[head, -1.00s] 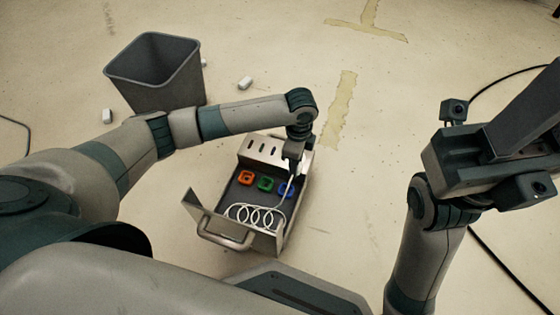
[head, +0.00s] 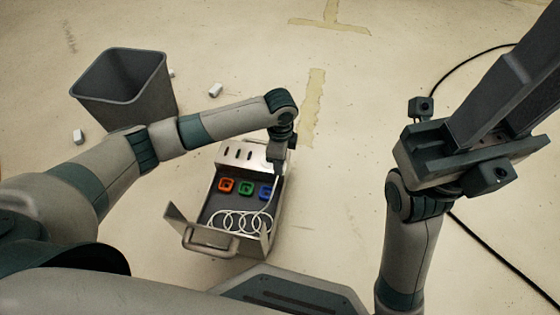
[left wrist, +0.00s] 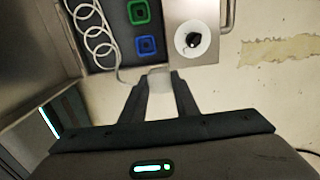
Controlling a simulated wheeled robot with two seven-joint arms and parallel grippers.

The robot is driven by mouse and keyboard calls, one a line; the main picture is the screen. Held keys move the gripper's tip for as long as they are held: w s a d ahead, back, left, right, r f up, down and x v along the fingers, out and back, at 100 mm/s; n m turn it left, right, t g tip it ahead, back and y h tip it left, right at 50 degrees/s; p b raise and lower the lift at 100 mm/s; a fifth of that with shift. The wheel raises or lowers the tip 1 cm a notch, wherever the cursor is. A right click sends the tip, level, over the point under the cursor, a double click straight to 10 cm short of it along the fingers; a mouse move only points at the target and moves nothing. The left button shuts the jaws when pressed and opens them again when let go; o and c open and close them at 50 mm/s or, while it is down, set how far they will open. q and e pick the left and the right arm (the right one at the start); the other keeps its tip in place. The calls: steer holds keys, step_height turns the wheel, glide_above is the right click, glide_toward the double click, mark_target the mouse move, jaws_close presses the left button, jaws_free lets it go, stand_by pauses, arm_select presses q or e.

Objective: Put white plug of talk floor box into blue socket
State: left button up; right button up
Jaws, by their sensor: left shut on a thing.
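The talk floor box (head: 203,207) is an open metal box on the floor. It has orange (head: 226,185), green (head: 246,188) and blue (head: 265,193) sockets in a row. The blue socket (left wrist: 147,46) shows uncovered in the left wrist view. My left gripper (head: 277,168) is above the box near the blue socket. It is shut on the white plug (left wrist: 159,80), whose cord runs to a coil (head: 235,222) inside the box. The plug is apart from the socket; its front is hard to make out. My right gripper (head: 490,115) is raised, its fingertips out of frame.
A grey bin (head: 125,90) stands at the back left, with small white pieces (head: 215,90) on the floor nearby. A white disc (left wrist: 191,40) with a dark centre lies on the box's metal panel. A black cable (head: 500,260) runs along the right. The floor right of the box is clear.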

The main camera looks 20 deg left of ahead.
arm_select(q)
steer(key=shift+r, duration=0.2)
steer(key=shift+f, duration=0.15)
steer(key=shift+p, duration=0.35)
steer(key=s+a+p, duration=0.1)
steer(key=a+p, duration=0.1)
steer(key=s+a+p, duration=0.2)
steer(key=shift+f, duration=0.15)
stand_by(0.4)
steer(key=shift+f+b, duration=1.45)
steer(key=shift+f, duration=3.4)
